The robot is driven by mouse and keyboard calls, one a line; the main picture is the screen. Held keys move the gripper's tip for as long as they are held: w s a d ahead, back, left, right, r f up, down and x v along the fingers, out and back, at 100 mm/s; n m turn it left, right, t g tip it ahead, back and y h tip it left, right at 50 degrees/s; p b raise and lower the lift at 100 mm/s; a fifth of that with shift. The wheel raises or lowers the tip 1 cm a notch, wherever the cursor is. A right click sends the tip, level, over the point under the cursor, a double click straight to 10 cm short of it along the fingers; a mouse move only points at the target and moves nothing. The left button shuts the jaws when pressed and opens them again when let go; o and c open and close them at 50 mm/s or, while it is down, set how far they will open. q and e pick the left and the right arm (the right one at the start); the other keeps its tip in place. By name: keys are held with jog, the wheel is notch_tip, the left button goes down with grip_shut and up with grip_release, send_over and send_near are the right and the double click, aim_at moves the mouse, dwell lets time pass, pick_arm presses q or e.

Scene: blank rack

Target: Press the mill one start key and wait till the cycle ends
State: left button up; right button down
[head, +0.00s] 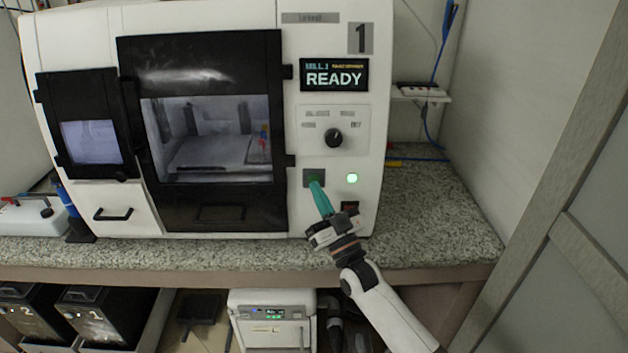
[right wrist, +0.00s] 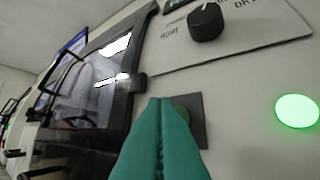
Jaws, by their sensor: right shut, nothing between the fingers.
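Mill one (head: 210,120) is a white machine with a black-framed window door and a large "1" on its panel. Its screen (head: 334,75) reads READY. The start key (head: 314,178) is a dark square plate with a green button, low on the panel; in the right wrist view the key (right wrist: 193,112) is partly hidden behind my fingers. My right gripper (head: 317,187) is shut and empty, its teal fingertips at the key; I cannot tell if they touch it. The fingers fill the lower middle of the right wrist view (right wrist: 160,105). My left gripper is not in view.
A round green lamp (head: 352,178) glows right of the key. A black knob (head: 333,138) sits above, and a dark red switch (head: 349,207) below. The granite counter (head: 430,205) is mostly clear at right. Black numbered boxes (head: 100,312) stand under the counter at left.

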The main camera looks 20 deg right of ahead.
jog(key=shift+w, duration=0.15)
dwell(0.4)
jog(key=shift+w+d, duration=0.1)
jog(key=shift+w, duration=0.15)
